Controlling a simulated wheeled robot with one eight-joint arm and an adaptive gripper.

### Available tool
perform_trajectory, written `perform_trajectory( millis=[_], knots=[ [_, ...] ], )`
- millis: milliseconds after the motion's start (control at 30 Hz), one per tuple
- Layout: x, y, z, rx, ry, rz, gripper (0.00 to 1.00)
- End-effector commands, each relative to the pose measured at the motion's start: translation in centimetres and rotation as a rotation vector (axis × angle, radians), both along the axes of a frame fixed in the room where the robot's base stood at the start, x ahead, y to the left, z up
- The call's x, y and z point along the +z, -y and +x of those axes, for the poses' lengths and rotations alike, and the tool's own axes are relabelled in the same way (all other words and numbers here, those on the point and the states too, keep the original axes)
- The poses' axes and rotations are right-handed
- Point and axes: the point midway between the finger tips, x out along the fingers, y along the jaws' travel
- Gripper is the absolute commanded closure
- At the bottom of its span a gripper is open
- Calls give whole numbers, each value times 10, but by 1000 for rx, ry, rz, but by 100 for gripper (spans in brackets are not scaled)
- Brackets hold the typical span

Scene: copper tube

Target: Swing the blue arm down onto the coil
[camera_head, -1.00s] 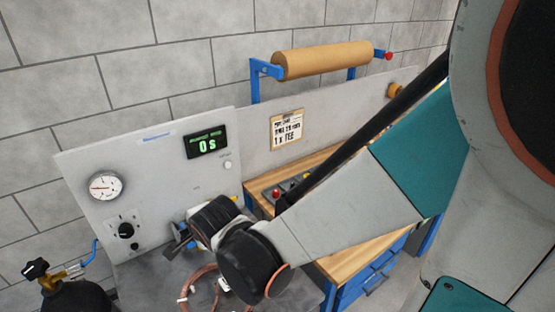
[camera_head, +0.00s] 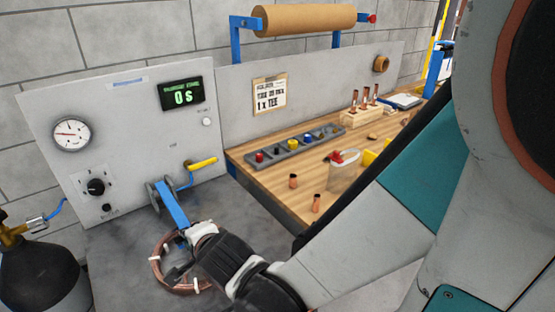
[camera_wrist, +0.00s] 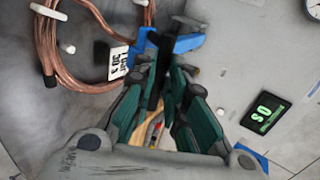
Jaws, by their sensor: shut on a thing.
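The blue arm (camera_head: 173,206) slopes down from a grey bracket on the panel toward the coil in the head view. Its far end is hidden by my gripper (camera_head: 186,244). The copper coil (camera_head: 158,272) lies on the grey bench top with white ties around it, partly behind my gripper. In the wrist view my gripper (camera_wrist: 165,62) has its teal fingers closed around the blue arm (camera_wrist: 188,43). The coil (camera_wrist: 74,62) is just left of the fingers there, with a white tag. I cannot tell whether the arm touches the coil.
A panel with a gauge (camera_head: 71,134), a knob (camera_head: 95,187) and a display reading 0 S (camera_head: 181,94) stands behind. A yellow handle (camera_head: 202,163) juts out near the blue arm. A dark cylinder (camera_head: 40,280) is at lower left. A wooden bench (camera_head: 265,178) with small parts is right.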

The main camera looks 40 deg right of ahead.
Motion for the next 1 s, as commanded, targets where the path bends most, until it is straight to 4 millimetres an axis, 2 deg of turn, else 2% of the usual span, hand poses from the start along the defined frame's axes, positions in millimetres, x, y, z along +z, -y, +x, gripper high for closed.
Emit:
perform_trajectory(
  millis=[33,300,733,767,1000],
  knots=[
    [-8,0,-3,1,-1,-1,100],
    [-22,1,-6,-1,-7,0,100],
    [-25,0,-8,-1,-7,3,100],
    [-25,0,-8,-1,-7,3,77],
    [-24,1,-7,-1,-7,2,79]
  ],
)
